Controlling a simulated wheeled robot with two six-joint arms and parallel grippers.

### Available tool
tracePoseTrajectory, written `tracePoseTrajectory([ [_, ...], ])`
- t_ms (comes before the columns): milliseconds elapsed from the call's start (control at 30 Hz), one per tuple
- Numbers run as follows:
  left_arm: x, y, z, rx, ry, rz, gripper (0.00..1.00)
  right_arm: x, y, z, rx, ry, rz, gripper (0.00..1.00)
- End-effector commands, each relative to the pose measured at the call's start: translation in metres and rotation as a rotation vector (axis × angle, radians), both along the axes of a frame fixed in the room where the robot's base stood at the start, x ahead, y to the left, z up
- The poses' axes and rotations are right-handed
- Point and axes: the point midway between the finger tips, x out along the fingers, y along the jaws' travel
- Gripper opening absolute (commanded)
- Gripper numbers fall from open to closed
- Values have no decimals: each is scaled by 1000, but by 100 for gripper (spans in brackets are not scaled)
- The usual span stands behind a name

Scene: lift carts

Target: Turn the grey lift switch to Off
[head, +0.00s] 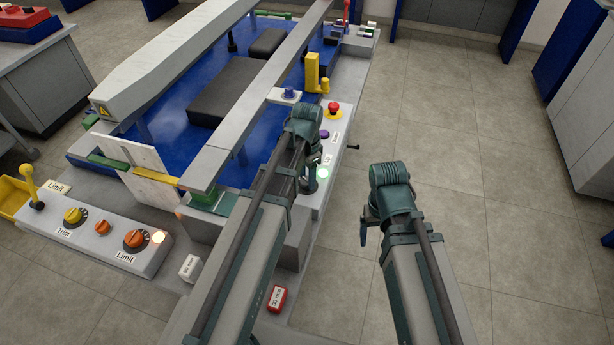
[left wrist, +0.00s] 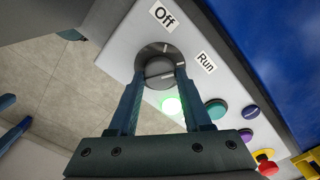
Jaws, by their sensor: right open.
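The grey lift switch (left wrist: 157,66) is a round dark grey knob on a light panel in the left wrist view. The label Off (left wrist: 163,14) is above it and the label Run (left wrist: 205,62) to its right. The white line on the knob lies nearly level, towards the Run side. My left gripper (left wrist: 159,76) has one finger on each side of the knob; whether they press on it I cannot tell. In the head view my left gripper (head: 309,182) is at the panel and hides the switch. My right gripper (head: 364,236) is open and empty above the floor.
A lit green lamp (left wrist: 172,105), a green button (left wrist: 215,108), a purple button (left wrist: 249,112) and a red stop button (left wrist: 266,165) share the panel. The blue lift platform (head: 180,90) stands left of it. Tiled floor (head: 470,140) is clear to the right.

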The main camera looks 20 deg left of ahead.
Motion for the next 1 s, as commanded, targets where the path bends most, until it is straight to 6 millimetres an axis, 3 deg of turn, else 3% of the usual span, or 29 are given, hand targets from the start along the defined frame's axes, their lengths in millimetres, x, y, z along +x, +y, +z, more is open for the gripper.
tracePoseTrajectory([
  [33, 0, 0, 0, 0, 0, 0, 32, 0, 0, 0, 0, 0, 0, 84],
  [200, 0, 0, 0, 0, 0, 0, 2, 0, 0, 0, 0, 0, 0, 84],
  [233, 0, 0, 0, 0, 0, 0, 0, 0, 0, 0, 0, 0, 0, 84],
  [567, 0, 0, 0, 0, 0, 53, 0, 0, 0, 0, 0, 0, 0, 84],
  [1000, 0, 1, 0, 0, 0, 410, 0, 0, 0, 0, 0, 0, 0, 84],
])
